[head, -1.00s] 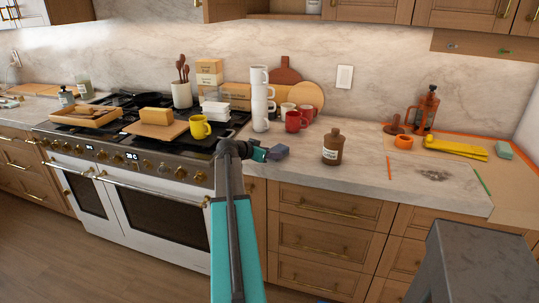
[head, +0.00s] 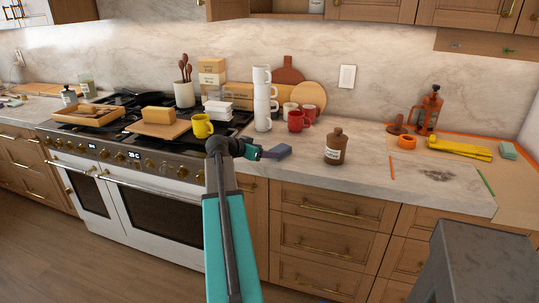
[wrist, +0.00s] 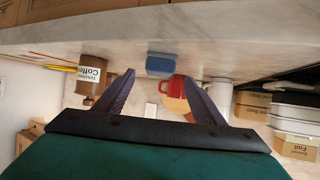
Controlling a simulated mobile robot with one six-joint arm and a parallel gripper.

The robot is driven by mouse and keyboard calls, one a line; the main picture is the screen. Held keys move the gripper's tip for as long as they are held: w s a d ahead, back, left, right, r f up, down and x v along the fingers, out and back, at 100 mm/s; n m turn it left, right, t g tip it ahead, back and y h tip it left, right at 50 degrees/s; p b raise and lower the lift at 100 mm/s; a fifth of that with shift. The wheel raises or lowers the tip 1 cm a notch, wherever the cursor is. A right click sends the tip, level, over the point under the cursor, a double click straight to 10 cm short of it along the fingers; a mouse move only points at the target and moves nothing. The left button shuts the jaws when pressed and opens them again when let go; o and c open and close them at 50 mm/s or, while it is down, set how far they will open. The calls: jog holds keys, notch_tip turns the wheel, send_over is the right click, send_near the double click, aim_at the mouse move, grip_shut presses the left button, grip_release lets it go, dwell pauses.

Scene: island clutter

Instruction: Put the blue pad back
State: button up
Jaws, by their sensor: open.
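The blue pad (wrist: 160,64) lies on the countertop in the wrist view, ahead of the space between my fingertips and apart from them. That view is upside down. In the head view, a blue-grey block that looks like the pad (head: 283,151) shows just right of my gripper (head: 262,153), near the counter's front part; the fingers are hard to separate from it there. My gripper (wrist: 158,92) is open and empty, with one finger on each side in the wrist view.
A brown bottle (head: 334,148) stands to the right. A red mug (head: 296,121) and stacked white cups (head: 262,108) stand behind. A yellow mug (head: 202,126) is left, by the stove. A teal sponge (head: 508,151) lies far right. Counter (head: 365,165) right of the bottle is clear.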

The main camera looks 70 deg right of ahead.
jog(key=v, duration=0.6)
jog(key=shift+a+r+b, duration=0.15)
jog(key=shift+a+b, duration=0.1)
jog(key=shift+b, duration=0.15)
dwell(0.3)
